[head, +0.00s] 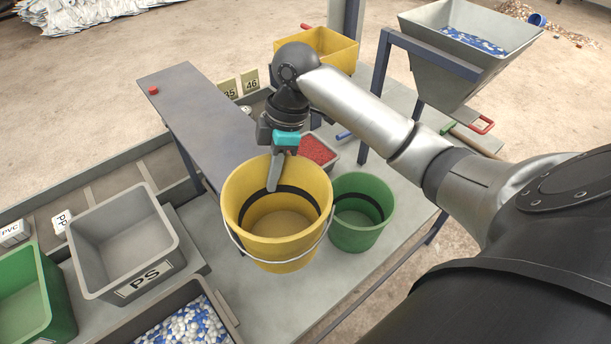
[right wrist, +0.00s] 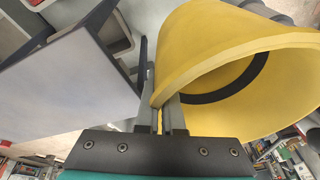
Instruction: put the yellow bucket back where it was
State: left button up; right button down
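The yellow bucket (head: 283,250) is in the middle of the head view, upright and empty, its thin wire handle hanging down at the front. My right gripper (head: 274,183) reaches down over its far rim, with one finger inside the bucket. In the right wrist view, the fingers (right wrist: 161,108) are close together on the rim of the yellow bucket (right wrist: 205,55), one on each side of the wall. The gripper looks shut on it. Whether the bucket's base touches the table is hard to tell. My left gripper is not in view.
A green bucket (head: 360,238) stands close on the right. Behind are a red-filled tray (head: 318,150), a yellow bin (head: 318,48) and a grey hopper (head: 425,62). A grey chute (head: 200,120) and a PS bin (head: 120,240) lie left. Bare grey tabletop (head: 405,185) shows right.

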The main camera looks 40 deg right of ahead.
aim_at(276, 213)
jog(key=shift+s+d+f, duration=0.1)
jog(key=shift+d+f, duration=0.1)
jog(key=shift+f, duration=0.15)
jog(key=f, duration=0.7)
jog(key=shift+s+a+b, duration=0.1)
jog(key=shift+s+b, duration=0.2)
notch_tip(276, 213, down, 8)
jog(key=shift+w+r+b, duration=0.1)
jog(key=shift+b, duration=0.25)
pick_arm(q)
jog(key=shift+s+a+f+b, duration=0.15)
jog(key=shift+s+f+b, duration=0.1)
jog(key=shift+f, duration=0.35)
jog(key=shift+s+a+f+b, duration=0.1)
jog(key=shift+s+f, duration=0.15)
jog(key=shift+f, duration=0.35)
pick_arm(e)
notch_tip(276, 213, down, 5)
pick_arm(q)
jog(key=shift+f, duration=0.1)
pick_arm(e)
jog(key=c, duration=1.5)
grip_release()
jog(key=shift+f, duration=0.2)
jog(key=o, duration=0.4)
